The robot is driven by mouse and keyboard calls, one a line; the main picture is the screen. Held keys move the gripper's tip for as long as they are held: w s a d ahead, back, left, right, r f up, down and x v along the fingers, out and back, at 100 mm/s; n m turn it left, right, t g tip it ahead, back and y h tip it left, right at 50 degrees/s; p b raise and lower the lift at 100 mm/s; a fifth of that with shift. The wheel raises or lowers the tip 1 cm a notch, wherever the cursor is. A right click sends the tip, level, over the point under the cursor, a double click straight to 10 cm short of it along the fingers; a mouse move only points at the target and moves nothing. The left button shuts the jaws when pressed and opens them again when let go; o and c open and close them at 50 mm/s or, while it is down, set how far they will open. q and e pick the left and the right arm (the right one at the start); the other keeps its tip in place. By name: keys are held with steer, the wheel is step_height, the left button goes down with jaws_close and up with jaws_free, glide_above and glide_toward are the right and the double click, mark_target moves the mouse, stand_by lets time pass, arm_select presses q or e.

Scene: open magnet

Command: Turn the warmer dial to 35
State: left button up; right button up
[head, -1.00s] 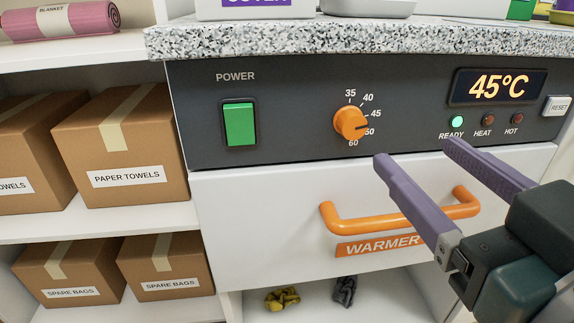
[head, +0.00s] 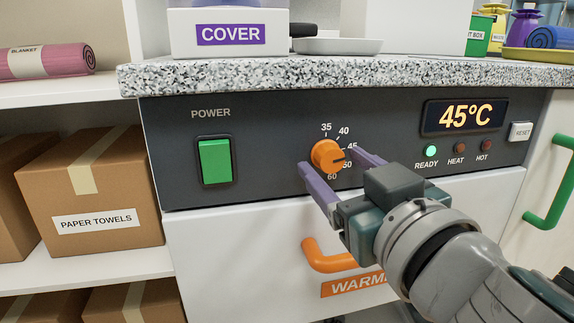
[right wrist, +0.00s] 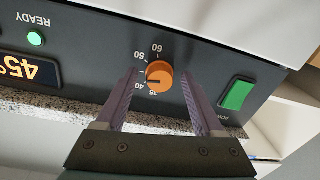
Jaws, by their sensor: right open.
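The orange warmer dial (head: 327,155) sits on the dark control panel, with marks from 35 at the top round to 60 at the bottom. Its dark pointer line faces right, around the 45 to 50 marks. The display (head: 463,117) reads 45°C. My right gripper (head: 329,162) is open, with one purple finger on each side of the dial. In the right wrist view the dial (right wrist: 159,75) shows between the fingertips, with visible gaps. Whether either finger touches it is unclear. My left gripper is not in view.
The green power switch (head: 215,161) is left of the dial. The lit READY lamp (head: 431,151) and RESET button (head: 521,131) are to the right. The orange drawer handle (head: 325,258) is below. The speckled counter edge (head: 330,72) overhangs the panel.

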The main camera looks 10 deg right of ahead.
jaws_close()
stand_by(0.7)
